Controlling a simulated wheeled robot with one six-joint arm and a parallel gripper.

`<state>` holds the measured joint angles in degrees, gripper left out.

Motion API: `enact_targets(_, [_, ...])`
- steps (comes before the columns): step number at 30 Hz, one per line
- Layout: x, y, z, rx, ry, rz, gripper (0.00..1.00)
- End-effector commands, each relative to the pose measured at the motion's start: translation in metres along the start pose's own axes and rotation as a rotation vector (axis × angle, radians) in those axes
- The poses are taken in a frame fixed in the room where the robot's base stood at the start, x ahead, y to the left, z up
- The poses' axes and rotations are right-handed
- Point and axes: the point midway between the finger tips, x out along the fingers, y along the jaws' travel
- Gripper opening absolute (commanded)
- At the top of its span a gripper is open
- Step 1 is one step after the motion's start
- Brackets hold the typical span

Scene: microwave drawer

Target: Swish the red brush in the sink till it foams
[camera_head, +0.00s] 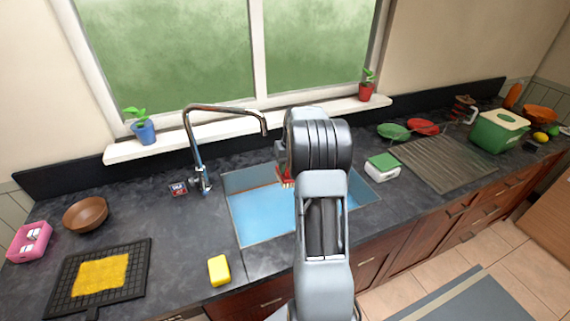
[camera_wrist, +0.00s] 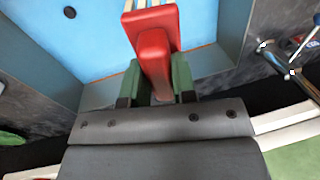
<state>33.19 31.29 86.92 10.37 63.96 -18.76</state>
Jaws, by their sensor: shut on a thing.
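The red brush (camera_wrist: 153,52) is in my gripper (camera_wrist: 158,82), between its two green-padded fingers in the wrist view. Its pale bristles (camera_wrist: 150,4) point to the top edge of that view. In the head view a small part of the red brush (camera_head: 281,173) shows left of my arm. The sink (camera_head: 246,240) is a basin with blue in the bottom, and it also shows in the wrist view (camera_wrist: 70,40). The brush is over or in the sink; I cannot tell whether it touches the blue. I see no foam. My arm hides the sink's middle.
A chrome faucet (camera_head: 198,160) stands at the sink's back left. A yellow sponge (camera_head: 219,270) lies on the counter at front left, beside a black rack (camera_head: 133,262) with a yellow cloth (camera_head: 101,274). A green and white box (camera_head: 382,166) sits right of the sink.

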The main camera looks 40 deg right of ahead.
Motion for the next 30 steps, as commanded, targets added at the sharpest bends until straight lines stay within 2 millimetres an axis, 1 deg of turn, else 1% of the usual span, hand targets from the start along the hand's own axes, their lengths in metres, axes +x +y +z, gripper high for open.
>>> enact_targets(1, [0.009, 0.001, 0.001, 0.000, -0.003, -0.001, 0.06])
enact_targets(6, [0.033, 0.004, 0.001, -0.001, -0.002, -0.001, 0.06])
enact_targets(30, [0.133, 0.019, 0.001, -0.004, -0.002, -0.001, 0.06])
